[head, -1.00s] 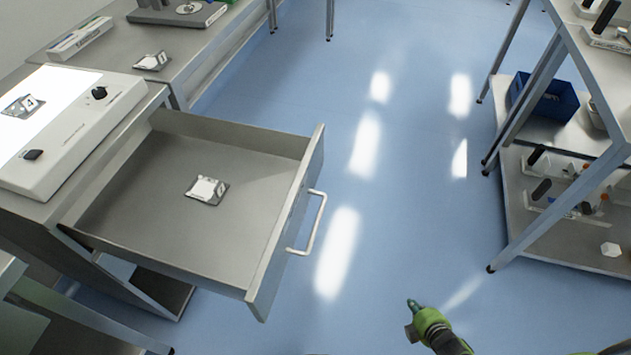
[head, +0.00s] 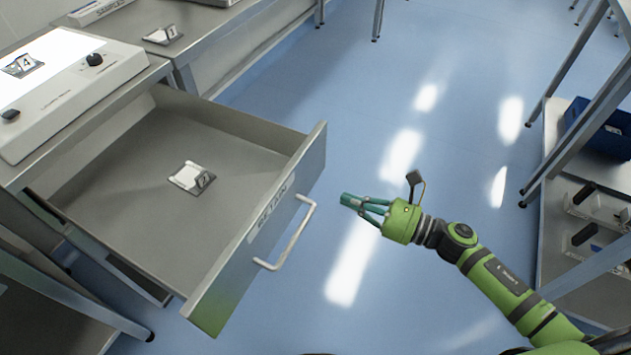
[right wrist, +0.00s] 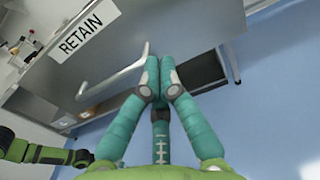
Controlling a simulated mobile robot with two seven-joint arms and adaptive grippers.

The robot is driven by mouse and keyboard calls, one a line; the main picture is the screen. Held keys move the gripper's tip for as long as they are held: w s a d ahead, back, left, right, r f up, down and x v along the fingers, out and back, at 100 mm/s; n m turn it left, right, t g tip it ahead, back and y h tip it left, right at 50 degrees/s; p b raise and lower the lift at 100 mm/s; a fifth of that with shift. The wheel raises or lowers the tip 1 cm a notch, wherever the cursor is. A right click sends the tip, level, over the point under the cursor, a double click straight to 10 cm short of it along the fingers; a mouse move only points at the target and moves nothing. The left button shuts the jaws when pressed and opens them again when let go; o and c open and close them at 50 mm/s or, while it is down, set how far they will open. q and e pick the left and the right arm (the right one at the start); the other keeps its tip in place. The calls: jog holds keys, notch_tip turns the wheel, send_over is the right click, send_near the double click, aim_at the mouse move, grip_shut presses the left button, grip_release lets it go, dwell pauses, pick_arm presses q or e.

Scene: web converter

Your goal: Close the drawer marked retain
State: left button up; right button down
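The grey drawer (head: 262,243) stands pulled out from the bench at the left in the head view. Its front bears a label, which reads RETAIN (right wrist: 81,35) in the right wrist view. A pale bar handle (head: 292,238) is on the drawer front; it also shows in the right wrist view (right wrist: 112,78). A small tagged packet (head: 190,178) lies inside the drawer. My right gripper (head: 346,200) is in front of the drawer, just right of the handle and apart from it in the head view. Its fingers are together and empty. My left gripper is not seen.
A white light box (head: 70,90) with knobs sits on the bench above the drawer. A second bench (head: 215,40) is behind. A shelf rack with a blue bin (head: 600,128) stands at the right. The blue floor between is clear.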

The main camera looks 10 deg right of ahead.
aim_at(304, 181)
jog(key=p+x, duration=0.1)
jog(key=x, duration=0.6)
jog(key=shift+w+a+p, duration=0.2)
jog(key=shift+w+p, duration=0.05)
jog(key=shift+p, duration=0.1)
jog(key=shift+w+a, duration=0.25)
jog(key=shift+a, duration=0.1)
